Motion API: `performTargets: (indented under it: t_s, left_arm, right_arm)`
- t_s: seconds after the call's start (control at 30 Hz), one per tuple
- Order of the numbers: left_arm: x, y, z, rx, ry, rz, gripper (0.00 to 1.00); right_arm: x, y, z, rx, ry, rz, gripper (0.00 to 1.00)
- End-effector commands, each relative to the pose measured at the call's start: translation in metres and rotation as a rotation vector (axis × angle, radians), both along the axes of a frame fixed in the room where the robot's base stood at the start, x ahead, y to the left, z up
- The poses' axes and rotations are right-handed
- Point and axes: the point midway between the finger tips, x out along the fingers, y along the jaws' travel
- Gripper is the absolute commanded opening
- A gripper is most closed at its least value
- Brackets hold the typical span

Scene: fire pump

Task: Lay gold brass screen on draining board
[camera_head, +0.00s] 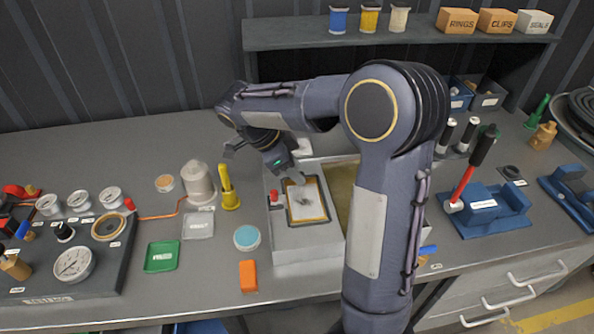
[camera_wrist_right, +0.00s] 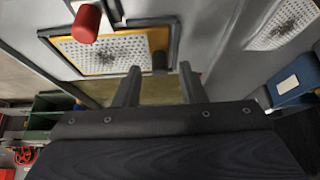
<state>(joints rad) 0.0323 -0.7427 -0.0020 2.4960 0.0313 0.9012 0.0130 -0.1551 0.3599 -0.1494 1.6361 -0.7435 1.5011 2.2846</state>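In the head view a gold-edged screen (camera_head: 322,212) with a pale mesh and a dark patch lies in a dark frame on the left part of a grey sink unit. It also shows in the right wrist view as a gold-rimmed perforated panel (camera_wrist_right: 92,62), beyond the fingers. A second perforated panel with a dark patch (camera_wrist_right: 284,22) shows at the top right there. My right gripper (camera_head: 290,177) is above the far end of the framed screen. I cannot tell which surface is the draining board. My left gripper is not in view.
A red knob (camera_head: 274,196) stands at the unit's left edge. An olive basin (camera_head: 341,190) is beside the screen, partly hidden by my right arm. A teal disc (camera_head: 247,238), orange block (camera_head: 248,276) and green tray (camera_head: 161,256) are left; a blue stand (camera_head: 492,222) is right.

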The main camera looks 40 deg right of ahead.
Motion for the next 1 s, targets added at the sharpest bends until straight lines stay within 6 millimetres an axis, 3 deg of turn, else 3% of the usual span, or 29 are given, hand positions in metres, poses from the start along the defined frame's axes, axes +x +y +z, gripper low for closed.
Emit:
performTargets:
  t_s: [0.4, 0.63, 0.77, 0.87, 1.0]
  left_arm:
    - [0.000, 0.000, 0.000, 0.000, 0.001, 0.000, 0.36]
    - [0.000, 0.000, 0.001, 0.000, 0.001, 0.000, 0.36]
    - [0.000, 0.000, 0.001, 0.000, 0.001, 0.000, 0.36]
    - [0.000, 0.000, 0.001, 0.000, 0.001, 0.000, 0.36]
    - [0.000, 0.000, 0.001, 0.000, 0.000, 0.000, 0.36]
  right_arm:
    - [0.020, 0.039, 0.075, 0.000, -0.004, 0.003, 0.37]
    - [0.020, 0.046, 0.091, 0.021, 0.004, 0.024, 0.37]
    - [-0.003, 0.041, 0.087, 0.162, 0.029, 0.197, 0.37]
    - [-0.038, 0.042, 0.076, 0.342, 0.030, 0.471, 0.37]
    - [-0.092, 0.062, 0.059, 0.536, -0.058, 0.954, 0.37]
